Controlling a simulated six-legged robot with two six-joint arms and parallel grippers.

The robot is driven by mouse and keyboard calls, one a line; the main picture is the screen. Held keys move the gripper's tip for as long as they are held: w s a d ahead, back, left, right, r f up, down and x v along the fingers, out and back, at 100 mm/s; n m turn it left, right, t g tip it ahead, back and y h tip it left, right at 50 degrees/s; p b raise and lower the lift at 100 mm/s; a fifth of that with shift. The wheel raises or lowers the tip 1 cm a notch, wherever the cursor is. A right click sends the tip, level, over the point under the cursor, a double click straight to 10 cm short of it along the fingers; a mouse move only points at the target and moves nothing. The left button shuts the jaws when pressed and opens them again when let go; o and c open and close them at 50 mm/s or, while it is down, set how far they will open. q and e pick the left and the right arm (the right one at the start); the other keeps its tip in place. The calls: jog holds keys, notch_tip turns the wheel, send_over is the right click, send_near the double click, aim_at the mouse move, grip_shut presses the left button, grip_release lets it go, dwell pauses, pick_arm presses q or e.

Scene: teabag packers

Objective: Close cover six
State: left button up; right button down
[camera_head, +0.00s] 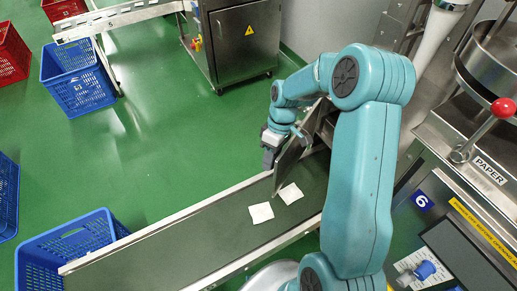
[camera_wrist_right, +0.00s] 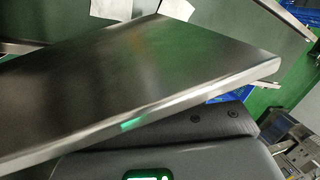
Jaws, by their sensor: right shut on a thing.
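Cover six, a flat grey metal panel (camera_head: 292,158), stands out at an angle from the machine side, above the far end of the conveyor. The machine bears a blue label "6" (camera_head: 421,201). My right gripper (camera_head: 270,157) is at the cover's outer edge and shut on it. In the right wrist view the cover (camera_wrist_right: 130,85) fills much of the picture, with a dark gripper finger (camera_wrist_right: 205,125) along its edge. The cover's hinge side is partly hidden behind my right arm. My left gripper is not in view.
A green conveyor belt (camera_head: 185,242) carries two white teabag packets (camera_head: 261,213) below the cover. A blue crate (camera_head: 40,245) stands at the belt's lower left end. A steel cabinet (camera_head: 245,45) stands behind. The green floor at left centre is clear.

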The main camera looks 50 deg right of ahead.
jog(key=s+d+n+g+h+p, duration=0.1)
jog(key=s+d+n, duration=0.5)
jog(key=s, duration=0.4)
jog(key=s+d+n+g+h+p, duration=0.1)
jog(key=s+d+n+p, duration=0.1)
jog(key=s+d+n, duration=0.4)
jog(key=shift+s+d+r+g+h, duration=0.15)
jog(key=shift+s+d+g+h, duration=0.2)
jog(key=shift+s+d, duration=1.75)
jog(key=shift+s+a, duration=0.7)
jog(key=shift+s, duration=0.05)
jog(key=c, duration=0.9)
grip_release()
jog(key=shift+o, duration=0.7)
jog(key=shift+s, duration=0.15)
jog(key=shift+a, duration=0.1)
